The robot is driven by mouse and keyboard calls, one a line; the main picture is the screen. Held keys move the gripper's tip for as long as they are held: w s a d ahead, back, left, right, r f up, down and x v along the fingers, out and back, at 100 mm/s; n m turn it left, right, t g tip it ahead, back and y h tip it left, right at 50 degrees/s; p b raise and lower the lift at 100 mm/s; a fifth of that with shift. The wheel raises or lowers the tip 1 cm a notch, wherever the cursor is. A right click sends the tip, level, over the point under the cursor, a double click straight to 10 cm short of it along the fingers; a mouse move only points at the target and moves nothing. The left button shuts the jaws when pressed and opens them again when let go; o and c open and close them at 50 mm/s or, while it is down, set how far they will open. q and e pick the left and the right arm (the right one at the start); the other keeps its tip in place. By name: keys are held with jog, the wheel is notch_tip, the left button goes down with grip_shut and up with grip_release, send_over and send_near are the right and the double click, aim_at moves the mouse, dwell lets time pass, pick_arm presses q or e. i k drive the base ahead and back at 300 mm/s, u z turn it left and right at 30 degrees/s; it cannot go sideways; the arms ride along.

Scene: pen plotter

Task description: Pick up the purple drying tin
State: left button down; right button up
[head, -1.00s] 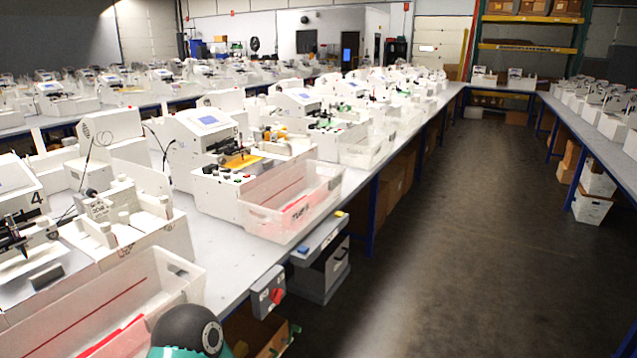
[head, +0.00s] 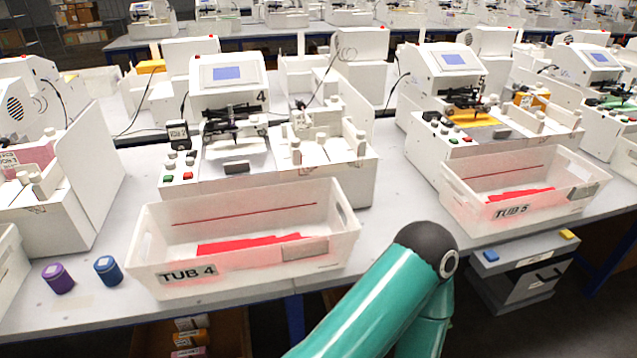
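The purple drying tin (head: 58,279) is a small upright cylinder on the grey bench in the head view, at the lower left near the bench's front edge. A similar blue tin (head: 108,270) stands just to its right, with a gap between them. Neither of my grippers shows. One teal arm link of mine with a dark joint rises from the bottom, right of the middle, well to the right of the purple tin.
A white bin labelled TUB 4 (head: 172,277) stands right of the tins, in front of a plotter (head: 235,95). A bin labelled TUB 5 (head: 513,211) is farther right. A grey drawer unit (head: 528,282) stands below the bench. Bare bench surrounds the tins.

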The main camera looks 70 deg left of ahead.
aim_at(56, 276)
jog(key=z, duration=0.3)
jog(key=i, duration=0.2)
jog(key=u, duration=2.65)
jog(key=i, duration=0.2)
jog(key=u, duration=2)
jog(key=k, duration=0.4)
jog(key=u, duration=0.45)
jog(key=i, duration=1.5)
jog(key=z, duration=0.45)
